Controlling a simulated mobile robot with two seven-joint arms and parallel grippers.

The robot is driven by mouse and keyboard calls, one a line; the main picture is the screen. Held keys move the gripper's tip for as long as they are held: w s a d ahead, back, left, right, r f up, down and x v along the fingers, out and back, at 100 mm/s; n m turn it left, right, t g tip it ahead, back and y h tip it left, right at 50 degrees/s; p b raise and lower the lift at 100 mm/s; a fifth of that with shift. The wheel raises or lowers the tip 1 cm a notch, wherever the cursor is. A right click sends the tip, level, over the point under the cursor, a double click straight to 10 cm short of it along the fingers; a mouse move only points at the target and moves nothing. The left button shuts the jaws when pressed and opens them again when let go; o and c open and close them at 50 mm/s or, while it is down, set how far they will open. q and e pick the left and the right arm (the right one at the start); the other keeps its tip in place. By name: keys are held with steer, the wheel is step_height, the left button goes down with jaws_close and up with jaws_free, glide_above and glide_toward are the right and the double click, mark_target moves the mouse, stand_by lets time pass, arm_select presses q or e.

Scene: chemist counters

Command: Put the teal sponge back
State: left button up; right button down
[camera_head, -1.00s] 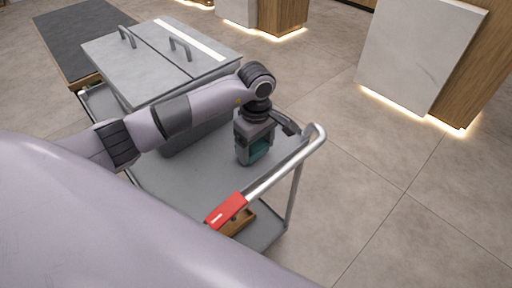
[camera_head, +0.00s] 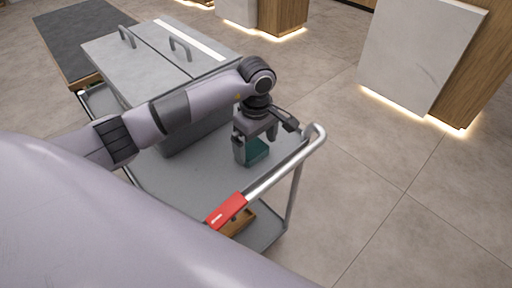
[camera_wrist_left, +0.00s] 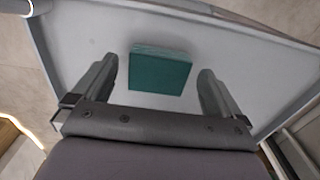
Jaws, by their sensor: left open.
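The teal sponge (camera_head: 257,151) rests on the top shelf of a grey cart (camera_head: 195,180). In the left wrist view the sponge (camera_wrist_left: 160,72) lies flat on the grey shelf, beyond and between the fingers, with clear gaps on both sides. My left gripper (camera_head: 256,150) points down just above the sponge and is open and empty. It also shows in the left wrist view (camera_wrist_left: 158,85) with its two fingers spread wide. My right gripper is in neither view.
A large grey lidded box (camera_head: 150,65) with two handles fills the back of the cart. A metal push handle (camera_head: 285,168) with a red grip (camera_head: 227,211) runs along the near edge. A small wooden item (camera_head: 238,222) sits on the lower shelf. Open floor lies to the right.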

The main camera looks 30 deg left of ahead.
mark_target(256, 151)
arm_select(q)
step_height(256, 151, up, 10)
stand_by(0.3)
stand_by(0.4)
